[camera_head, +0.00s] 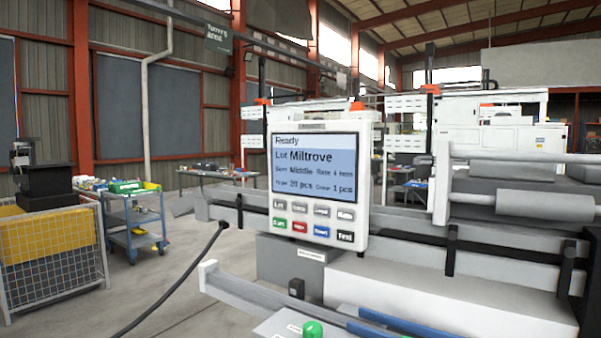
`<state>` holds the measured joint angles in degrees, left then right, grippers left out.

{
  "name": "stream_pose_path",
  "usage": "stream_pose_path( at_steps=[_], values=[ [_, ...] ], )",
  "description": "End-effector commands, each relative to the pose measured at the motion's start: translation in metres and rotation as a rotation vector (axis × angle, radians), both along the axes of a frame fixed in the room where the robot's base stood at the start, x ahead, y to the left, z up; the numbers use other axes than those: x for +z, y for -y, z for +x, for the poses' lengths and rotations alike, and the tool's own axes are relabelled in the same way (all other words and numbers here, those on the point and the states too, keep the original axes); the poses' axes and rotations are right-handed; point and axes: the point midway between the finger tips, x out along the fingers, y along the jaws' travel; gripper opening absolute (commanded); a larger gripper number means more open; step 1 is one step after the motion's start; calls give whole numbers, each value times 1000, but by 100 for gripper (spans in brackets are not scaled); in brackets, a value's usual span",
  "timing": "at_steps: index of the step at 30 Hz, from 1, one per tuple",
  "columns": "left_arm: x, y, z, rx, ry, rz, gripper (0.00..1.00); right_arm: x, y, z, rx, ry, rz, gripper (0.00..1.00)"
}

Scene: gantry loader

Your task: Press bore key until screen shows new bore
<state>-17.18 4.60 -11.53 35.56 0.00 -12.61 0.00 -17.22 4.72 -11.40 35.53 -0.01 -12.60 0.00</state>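The control panel (364,225) is a white box with a lit blue screen (315,168) above two rows of keys. The screen reads "Ready", "Lot Miltrove", and small lines that seem to say bore "Middle", a rate per minute, "20 pcs" and "1 pcs". The upper row has grey keys; the second from the left seems to be the bore key (299,208), its label blurred. The lower row has a green key (280,225), a red key (300,227), a blue key (321,231) and a black key (344,236). Neither gripper is in view.
White machine rails (470,245) run behind and right of the panel, with a grey roller (530,208) at right. A green button (312,329) sits low in front. A blue cart (135,225) and a wire-mesh crate (55,270) stand at left. A black cable (185,277) hangs left of the panel.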

Motion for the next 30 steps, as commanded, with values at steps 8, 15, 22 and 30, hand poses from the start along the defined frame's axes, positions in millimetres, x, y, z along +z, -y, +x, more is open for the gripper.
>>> stream_pose_path(
  at_steps=[8,15,22,30],
  values=[
    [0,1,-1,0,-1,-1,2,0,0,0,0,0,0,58],
    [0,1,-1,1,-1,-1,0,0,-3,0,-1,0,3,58],
    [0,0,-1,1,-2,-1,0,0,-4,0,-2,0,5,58],
    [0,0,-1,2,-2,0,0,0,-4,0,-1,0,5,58]
  ],
)
